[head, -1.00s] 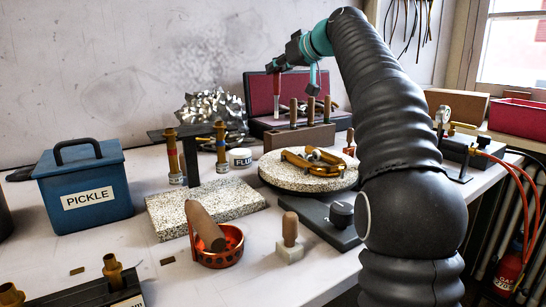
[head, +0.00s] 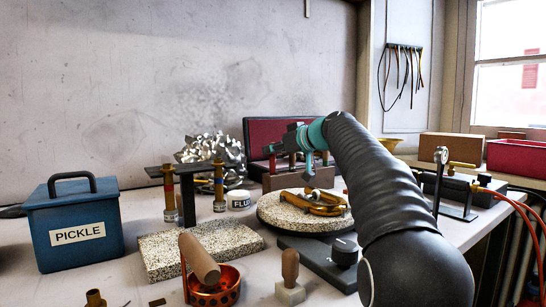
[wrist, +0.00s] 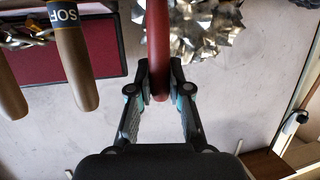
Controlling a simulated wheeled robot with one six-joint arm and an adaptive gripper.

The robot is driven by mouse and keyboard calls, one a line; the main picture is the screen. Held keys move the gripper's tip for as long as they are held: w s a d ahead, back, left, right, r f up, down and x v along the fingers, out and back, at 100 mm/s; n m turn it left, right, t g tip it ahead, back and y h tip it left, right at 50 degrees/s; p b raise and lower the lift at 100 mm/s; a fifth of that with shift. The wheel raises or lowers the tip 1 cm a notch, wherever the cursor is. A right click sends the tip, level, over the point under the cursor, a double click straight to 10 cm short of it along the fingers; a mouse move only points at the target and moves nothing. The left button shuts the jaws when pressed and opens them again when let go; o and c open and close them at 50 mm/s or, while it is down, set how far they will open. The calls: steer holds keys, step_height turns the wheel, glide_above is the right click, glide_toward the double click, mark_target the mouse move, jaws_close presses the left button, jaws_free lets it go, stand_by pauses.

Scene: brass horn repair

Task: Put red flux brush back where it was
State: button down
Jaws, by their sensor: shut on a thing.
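The red flux brush (wrist: 157,45) is upright between the fingers of my gripper (wrist: 160,84), which is shut on its red handle in the wrist view. In the head view my gripper (head: 270,150) is low over the left end of the wooden block (head: 320,178), with a short piece of the brush (head: 272,163) below it. Other brown handles stand in the block. In the wrist view, a brown handle marked SOF (wrist: 72,60) is left of the brush. The brush's lower end is hidden, so I cannot tell whether it is in the block.
An open red case (head: 262,130) is behind the block, and a crumpled silver pile (head: 215,150) is left of it. A round speckled turntable (head: 285,216) bearing brass parts is in front. A white flux jar (head: 240,200) and a blue pickle box (head: 75,225) are further left.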

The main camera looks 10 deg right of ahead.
steer(key=shift+f, duration=0.25)
steer(key=shift+f, duration=0.15)
steer(key=c, duration=1.1)
jaws_free()
steer(key=shift+r, duration=0.3)
steer(key=b+v, duration=0.1)
steer(key=v, duration=1.1)
